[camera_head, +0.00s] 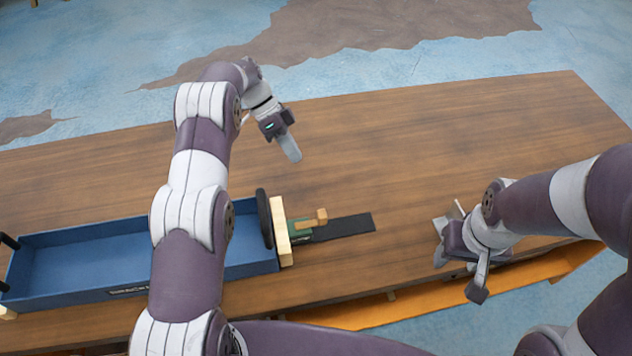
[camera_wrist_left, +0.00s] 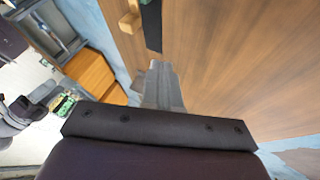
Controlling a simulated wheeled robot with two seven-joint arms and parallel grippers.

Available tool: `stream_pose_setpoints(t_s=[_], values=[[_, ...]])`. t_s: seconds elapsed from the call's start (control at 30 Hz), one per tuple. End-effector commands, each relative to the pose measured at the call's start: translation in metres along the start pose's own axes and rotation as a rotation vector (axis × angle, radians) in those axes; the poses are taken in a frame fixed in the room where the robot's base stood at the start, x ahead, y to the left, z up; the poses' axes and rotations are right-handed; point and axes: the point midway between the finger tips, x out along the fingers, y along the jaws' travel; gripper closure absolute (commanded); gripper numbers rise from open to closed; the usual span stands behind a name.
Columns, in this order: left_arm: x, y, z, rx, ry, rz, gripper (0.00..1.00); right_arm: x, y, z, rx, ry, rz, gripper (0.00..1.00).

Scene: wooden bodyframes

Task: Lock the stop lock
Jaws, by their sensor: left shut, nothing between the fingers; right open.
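The stop lock appears to be the small green block with a wooden knob (camera_head: 321,215) and light wooden bar (camera_head: 306,224), at the right end of the blue tray. A black strip (camera_head: 345,228) runs right from it along the table. The wooden knob (camera_wrist_left: 131,22) and black strip (camera_wrist_left: 152,28) also show at the top of the left wrist view. My left gripper (camera_head: 291,152) is shut and empty, above the table behind the lock and apart from it. My right gripper (camera_head: 448,215) is open and empty, to the right of the strip.
The long blue tray (camera_head: 80,250) lies on the left of the wooden table (camera_head: 450,130), partly hidden by my left arm. The table's back and middle right are clear.

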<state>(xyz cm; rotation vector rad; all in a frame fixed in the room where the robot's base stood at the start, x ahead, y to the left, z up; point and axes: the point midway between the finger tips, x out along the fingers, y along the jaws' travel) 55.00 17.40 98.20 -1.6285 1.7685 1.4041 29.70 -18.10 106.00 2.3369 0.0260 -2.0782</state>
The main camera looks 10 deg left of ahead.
Motion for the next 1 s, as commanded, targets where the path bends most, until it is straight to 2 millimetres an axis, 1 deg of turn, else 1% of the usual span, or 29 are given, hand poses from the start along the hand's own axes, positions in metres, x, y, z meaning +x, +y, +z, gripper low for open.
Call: stream_pose_setpoints(t_s=[0.1,0.33,0.47,0.57,0.9,1.0], values=[[0.0,0.001,0.005,-0.01,-0.021,0.012,1.0,0.0,0.0,0.0,0.0,0.0,0.0,0.46],[0.001,0.001,0.005,-0.008,-0.02,0.011,1.0,0.0,0.0,0.0,0.0,0.0,0.0,0.46],[0.009,0.002,0.004,-0.008,-0.019,0.014,1.0,-0.004,0.0,0.0,0.0,0.0,0.0,0.46],[0.025,0.003,0.004,-0.008,-0.02,0.015,1.0,-0.01,0.0,-0.001,0.0,0.0,0.0,0.46],[0.098,0.004,0.005,-0.008,-0.02,0.014,1.0,-0.034,0.0,-0.004,0.0,0.0,0.0,0.46],[0.103,0.02,0.003,-0.008,-0.019,0.013,1.0,-0.048,0.0,-0.006,0.0,0.0,0.0,0.46]])
